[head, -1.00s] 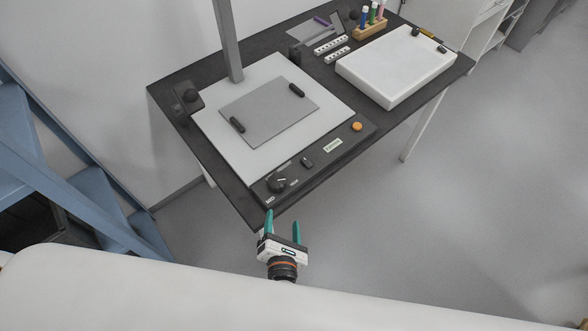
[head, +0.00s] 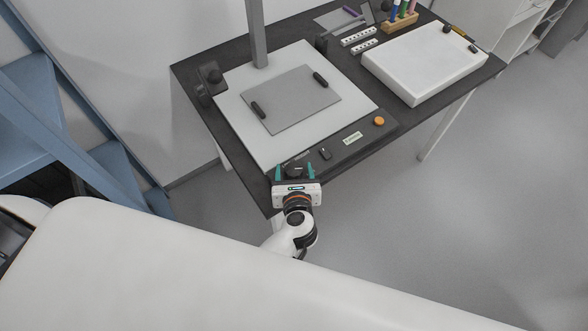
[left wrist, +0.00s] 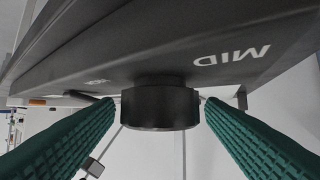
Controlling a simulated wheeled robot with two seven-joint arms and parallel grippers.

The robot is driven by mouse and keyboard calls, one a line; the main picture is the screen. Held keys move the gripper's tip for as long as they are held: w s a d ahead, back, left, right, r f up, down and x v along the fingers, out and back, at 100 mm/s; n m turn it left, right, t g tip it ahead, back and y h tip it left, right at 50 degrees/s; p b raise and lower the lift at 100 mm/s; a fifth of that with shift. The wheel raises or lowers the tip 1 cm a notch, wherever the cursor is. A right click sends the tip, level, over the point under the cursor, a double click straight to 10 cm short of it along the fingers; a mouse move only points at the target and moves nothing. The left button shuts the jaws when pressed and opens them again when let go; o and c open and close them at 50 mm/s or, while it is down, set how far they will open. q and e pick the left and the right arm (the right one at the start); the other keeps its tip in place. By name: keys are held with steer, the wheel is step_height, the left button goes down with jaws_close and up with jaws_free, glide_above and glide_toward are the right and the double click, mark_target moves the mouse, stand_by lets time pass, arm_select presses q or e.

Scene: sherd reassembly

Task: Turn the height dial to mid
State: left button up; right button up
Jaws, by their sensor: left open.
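The height dial is a short black knob (left wrist: 160,106) on the dark front strip of the stand. In the left wrist view it lies between the two green fingers of my left gripper (left wrist: 161,112), with a small gap on each side. The gripper is open. A white MID label (left wrist: 232,55) shows upside down beside the dial; another small label (left wrist: 97,81) is too oblique to read. In the head view my left gripper (head: 294,173) is at the stand's near corner, its fingers around the dark dial (head: 293,169). The dial's pointer cannot be made out. My right gripper is not in view.
On the strip are a small black switch (head: 326,153), a label plate (head: 353,139) and an orange button (head: 379,121). The light board (head: 235,105) and upright post (head: 257,35) stand behind. Free floor lies beyond the table's front edge.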

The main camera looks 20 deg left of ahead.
arm_select(q)
steer(key=shift+w+a+f, duration=0.2)
steer(key=shift+w, duration=0.3)
